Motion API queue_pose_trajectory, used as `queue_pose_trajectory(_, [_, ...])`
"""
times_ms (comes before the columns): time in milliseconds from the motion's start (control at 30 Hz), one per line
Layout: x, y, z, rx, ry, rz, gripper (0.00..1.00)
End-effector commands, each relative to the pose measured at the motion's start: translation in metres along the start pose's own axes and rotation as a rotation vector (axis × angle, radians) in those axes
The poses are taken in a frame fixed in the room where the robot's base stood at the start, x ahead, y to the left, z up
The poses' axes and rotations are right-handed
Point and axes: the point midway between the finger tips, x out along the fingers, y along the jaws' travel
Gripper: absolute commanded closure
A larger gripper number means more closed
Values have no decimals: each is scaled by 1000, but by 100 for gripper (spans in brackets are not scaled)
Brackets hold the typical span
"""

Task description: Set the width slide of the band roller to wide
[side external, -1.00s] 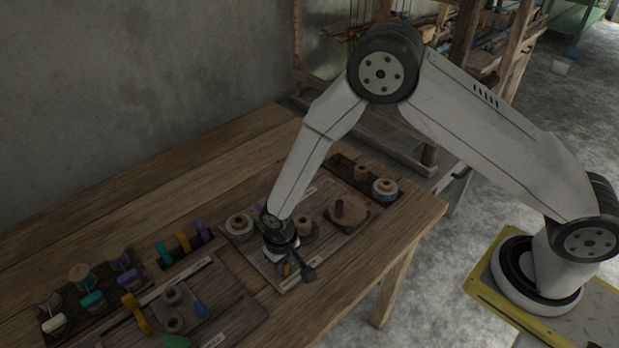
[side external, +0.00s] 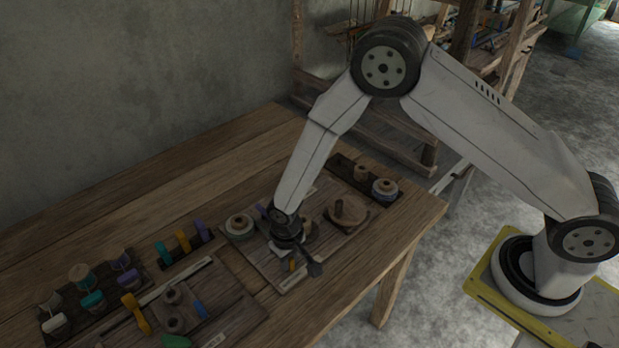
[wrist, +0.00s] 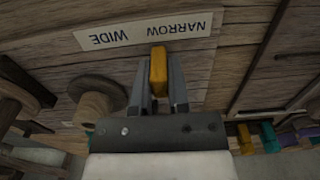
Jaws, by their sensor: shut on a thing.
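The width slide is a yellow-orange tab (wrist: 158,72) on the wooden board. A white label (wrist: 145,31) beside it reads NARROW and WIDE, upside down in the wrist view. The tab stands between the two words there, nearer the NARROW end; WIDE is to its left. My gripper (wrist: 161,92) is shut on the tab, one finger on each side. In the side view the tab (side external: 292,265) shows below my gripper, just behind the label (side external: 294,281) at the board's front edge.
A wooden spool (wrist: 95,105) stands close to the left of my gripper in the wrist view. A round wooden crank (side external: 347,213) is on the same board, to the right. Colored pegs (side external: 184,241) and a second board lie to the left.

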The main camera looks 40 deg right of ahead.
Motion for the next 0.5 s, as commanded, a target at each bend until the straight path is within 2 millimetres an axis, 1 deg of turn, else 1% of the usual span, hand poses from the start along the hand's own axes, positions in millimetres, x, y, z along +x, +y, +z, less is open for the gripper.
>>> queue_pose_trajectory(33, [0, 10, 0, 4, -2, 1, 100])
queue_pose_trajectory(100, [0, 22, 0, 5, -2, 1, 100])
queue_pose_trajectory(233, [0, 40, 0, 4, -1, 1, 100])
queue_pose_trajectory(333, [0, 47, 0, 2, -1, 1, 100])
queue_pose_trajectory(500, [0, 49, 0, 1, -1, 1, 100])
